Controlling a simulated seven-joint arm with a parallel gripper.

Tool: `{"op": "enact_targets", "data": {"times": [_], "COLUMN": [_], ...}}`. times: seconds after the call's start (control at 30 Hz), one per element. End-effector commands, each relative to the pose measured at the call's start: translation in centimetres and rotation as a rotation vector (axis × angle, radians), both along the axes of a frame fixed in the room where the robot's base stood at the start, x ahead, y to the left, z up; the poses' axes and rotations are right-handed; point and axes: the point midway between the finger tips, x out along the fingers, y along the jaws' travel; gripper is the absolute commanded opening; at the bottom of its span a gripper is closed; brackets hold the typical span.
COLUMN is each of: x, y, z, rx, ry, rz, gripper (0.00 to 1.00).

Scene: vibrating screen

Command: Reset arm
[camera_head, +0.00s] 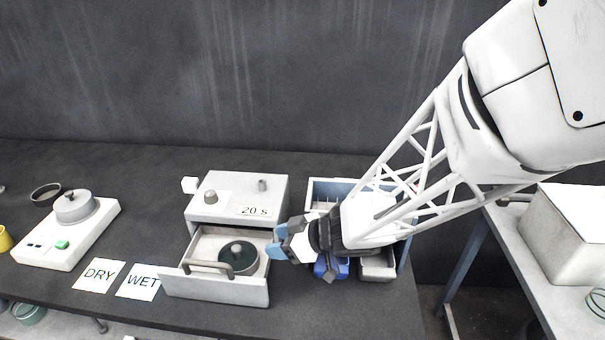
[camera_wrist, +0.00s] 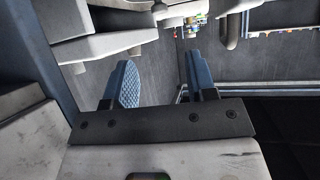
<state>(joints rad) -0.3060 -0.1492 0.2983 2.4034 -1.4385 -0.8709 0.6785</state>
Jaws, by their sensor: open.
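My gripper (camera_head: 277,247) is at the right front corner of a white box with an open drawer, its blue-padded fingers pointing left. In the wrist view the two blue fingers (camera_wrist: 161,82) stand apart with nothing between them. The drawer (camera_head: 213,286) is pulled out and holds a dark round lidded dish (camera_head: 238,258). The box (camera_head: 240,190) carries a knob and a "20 s" label. My arm reaches in from the upper right and hides part of the blue tray behind it.
A white scale-like device (camera_head: 58,248) with a lidded dish stands at the left. "DRY" (camera_head: 99,275) and "WET" (camera_head: 139,282) cards lie before it. A blue tray (camera_head: 323,185) with bins stands right of the box. A side table (camera_head: 545,255) holds a large pale box. The front right tabletop is clear.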

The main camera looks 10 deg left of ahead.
Motion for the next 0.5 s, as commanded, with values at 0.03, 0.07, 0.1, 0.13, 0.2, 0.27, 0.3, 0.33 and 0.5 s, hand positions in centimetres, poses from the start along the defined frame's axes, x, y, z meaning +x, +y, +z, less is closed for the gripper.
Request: {"op": "enact_targets", "data": {"times": [0.03, 0.07, 0.1, 0.13, 0.2, 0.27, 0.3, 0.33, 0.5], "x": [0.0, 0.0, 0.0, 0.0, 0.0, 0.1, 0.1, 0.1, 0.4], "y": [0.0, 0.0, 0.0, 0.0, 0.1, 0.2, 0.3, 0.4, 1.5], "z": [0.0, 0.0, 0.0, 0.0, 0.1, 0.2, 0.3, 0.4, 1.5], "rx": [0.0, 0.0, 0.0, 0.0, 0.0, -0.001, -0.001, -0.001, -0.006], "ry": [0.0, 0.0, 0.0, 0.0, -0.001, -0.003, -0.005, -0.007, -0.022], "rz": [0.0, 0.0, 0.0, 0.0, 0.0, -0.001, -0.001, -0.002, -0.008], "gripper": [0.52, 0.52, 0.52, 0.52, 0.52, 0.52, 0.52, 0.52, 0.52]}}
